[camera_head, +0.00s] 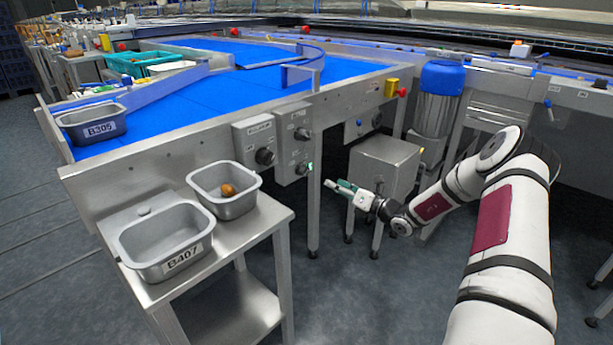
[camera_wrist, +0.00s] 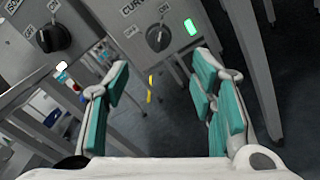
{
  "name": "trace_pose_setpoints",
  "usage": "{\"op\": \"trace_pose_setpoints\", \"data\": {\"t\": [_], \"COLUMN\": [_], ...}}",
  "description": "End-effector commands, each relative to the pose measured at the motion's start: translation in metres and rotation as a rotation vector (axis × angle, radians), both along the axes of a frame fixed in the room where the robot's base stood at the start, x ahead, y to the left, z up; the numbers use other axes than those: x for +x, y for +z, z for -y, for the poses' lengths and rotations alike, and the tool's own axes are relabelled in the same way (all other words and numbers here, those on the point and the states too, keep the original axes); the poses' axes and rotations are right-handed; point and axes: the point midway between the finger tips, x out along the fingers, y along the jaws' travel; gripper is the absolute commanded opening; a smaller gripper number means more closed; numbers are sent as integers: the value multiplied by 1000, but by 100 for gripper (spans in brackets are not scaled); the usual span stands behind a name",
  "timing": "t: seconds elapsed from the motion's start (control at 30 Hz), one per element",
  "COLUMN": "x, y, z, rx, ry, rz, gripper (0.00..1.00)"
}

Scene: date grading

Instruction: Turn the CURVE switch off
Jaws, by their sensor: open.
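The CURVE switch (camera_wrist: 158,37) is a round black knob on a grey panel below its CURVE label, at the top of the wrist view. A green lamp (camera_wrist: 190,27) glows to its right. In the head view the knob (camera_head: 301,168) is small, on the lower part of the grey control box, with the green lamp beside it. My gripper (camera_wrist: 160,78) is open, with nothing between its teal-padded fingers. The knob lies beyond the fingertips, apart from them. In the head view my gripper (camera_head: 338,187) is to the right of and slightly below the knob.
Another black knob (camera_wrist: 52,38) is on a panel left of CURVE. A steel stand (camera_head: 270,222) with bins is at left. A grey metal box (camera_head: 385,165) stands behind my gripper. A red emergency button (camera_head: 402,92) is on the conveyor frame.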

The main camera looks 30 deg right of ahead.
Motion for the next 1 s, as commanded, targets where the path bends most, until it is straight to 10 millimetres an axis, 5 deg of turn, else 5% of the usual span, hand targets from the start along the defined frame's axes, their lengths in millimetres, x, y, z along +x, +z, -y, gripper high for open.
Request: {"op": "trace_pose_setpoints", "data": {"t": [0.6, 1.0], "x": [103, 124], "y": [0, 1], "z": [-40, -47], "rx": [-6, -4], "ry": [6, 4], "rz": [2, 1], "gripper": [51, 51]}}
